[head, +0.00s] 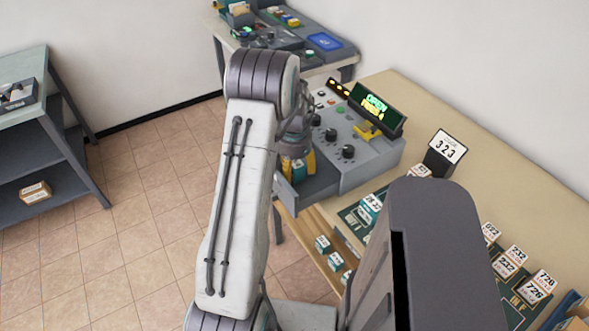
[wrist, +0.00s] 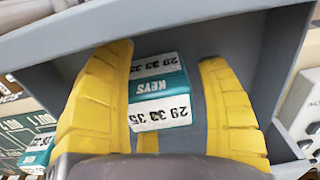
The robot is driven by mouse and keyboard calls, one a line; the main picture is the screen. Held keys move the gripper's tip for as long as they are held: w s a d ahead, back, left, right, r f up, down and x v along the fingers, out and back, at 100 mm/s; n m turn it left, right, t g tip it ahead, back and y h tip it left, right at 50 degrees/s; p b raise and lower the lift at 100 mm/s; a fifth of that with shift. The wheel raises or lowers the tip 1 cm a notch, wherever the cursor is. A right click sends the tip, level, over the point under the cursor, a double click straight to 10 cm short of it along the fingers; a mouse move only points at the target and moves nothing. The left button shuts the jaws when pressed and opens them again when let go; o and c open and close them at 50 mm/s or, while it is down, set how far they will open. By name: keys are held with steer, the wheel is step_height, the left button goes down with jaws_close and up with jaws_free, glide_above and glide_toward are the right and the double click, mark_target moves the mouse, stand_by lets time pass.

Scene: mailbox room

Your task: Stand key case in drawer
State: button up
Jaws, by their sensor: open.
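The key case (wrist: 160,92) is a teal and white box marked "KEYS" and "29 33 35". In the wrist view it sits inside the grey drawer (wrist: 225,25), between the two yellow fingers of my gripper (wrist: 168,60). My gripper is open around it. The left finger is close against the case, and a gap shows at the right finger. I cannot tell whether the left finger touches. In the head view the pulled-out drawer (head: 312,188) is at the front of the grey control console, and my gripper (head: 301,165) is over it, partly hidden by my arm.
The console (head: 375,160) has knobs and a lit green and yellow display (head: 375,103). Several other teal and white boxes (head: 323,244) lie right of the drawer. Open tiled floor (head: 130,190) is at left.

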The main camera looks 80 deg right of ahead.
mark_target(294, 162)
step_height(294, 162, up, 3)
steer(key=shift+f, duration=0.15)
steer(key=shift+d+r+b, duration=0.1)
steer(key=shift+r+b, duration=0.25)
steer(key=shift+b, duration=0.35)
step_height(294, 162, up, 8)
steer(key=b, duration=0.2)
steer(key=shift+r+b, duration=0.25)
steer(key=shift+b, duration=0.15)
steer(key=shift+a+r, duration=0.15)
steer(key=shift+a, duration=0.05)
